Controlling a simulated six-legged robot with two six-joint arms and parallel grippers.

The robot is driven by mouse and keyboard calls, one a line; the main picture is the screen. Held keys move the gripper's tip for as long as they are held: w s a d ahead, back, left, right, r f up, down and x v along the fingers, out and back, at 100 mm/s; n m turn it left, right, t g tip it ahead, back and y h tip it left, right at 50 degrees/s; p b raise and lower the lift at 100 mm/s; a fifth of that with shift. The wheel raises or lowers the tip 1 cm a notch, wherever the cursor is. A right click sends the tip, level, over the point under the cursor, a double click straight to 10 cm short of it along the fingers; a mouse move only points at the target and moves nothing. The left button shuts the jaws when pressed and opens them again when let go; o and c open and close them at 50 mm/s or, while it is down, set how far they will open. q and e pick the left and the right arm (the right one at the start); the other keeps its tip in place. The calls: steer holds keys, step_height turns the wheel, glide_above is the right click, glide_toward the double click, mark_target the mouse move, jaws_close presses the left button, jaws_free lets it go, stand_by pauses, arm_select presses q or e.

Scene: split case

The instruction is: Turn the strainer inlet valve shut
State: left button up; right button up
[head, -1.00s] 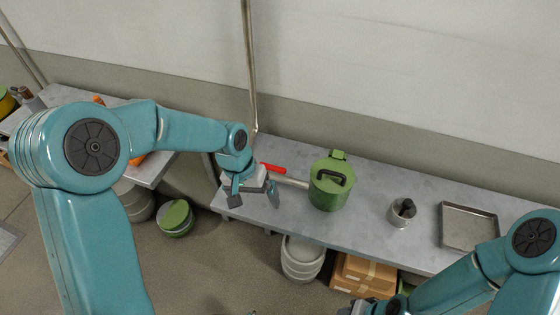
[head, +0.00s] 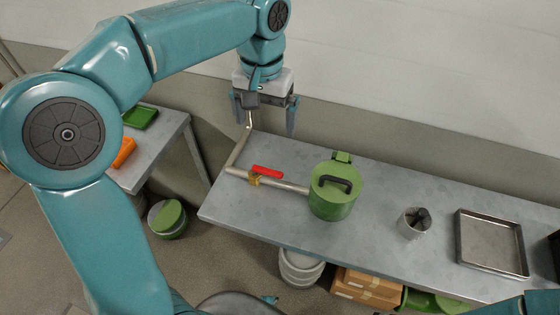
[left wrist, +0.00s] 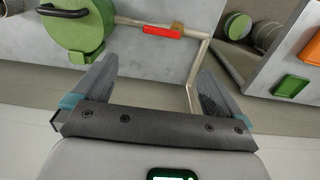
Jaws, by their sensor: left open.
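The strainer is a green lidded pot (head: 333,192) with a black handle, standing on the grey bench; it also shows in the left wrist view (left wrist: 75,28). A metal pipe (head: 290,186) runs into its left side. The inlet valve has a brass body (head: 254,180) and a red lever (head: 267,171). The lever lies roughly along the pipe, and it shows again in the left wrist view (left wrist: 161,32). My left gripper (head: 265,120) is open and empty, above and behind the valve, near the wall, apart from the lever. My right gripper is out of view.
On the bench (head: 380,235) to the right are a metal cup (head: 414,222) with dark contents and a shallow metal tray (head: 491,242). The pipe bends up the wall behind the valve. A second table (head: 160,150) stands at left across a gap.

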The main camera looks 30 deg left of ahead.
mark_target(267, 170)
arm_select(q)
step_height(267, 170, down, 15)
steer(key=shift+s+a+r+b, duration=0.1)
steer(key=shift+a+r+b, duration=0.05)
steer(key=shift+b, duration=1.1)
steer(key=shift+f, duration=0.6)
steer(key=c, duration=1.3)
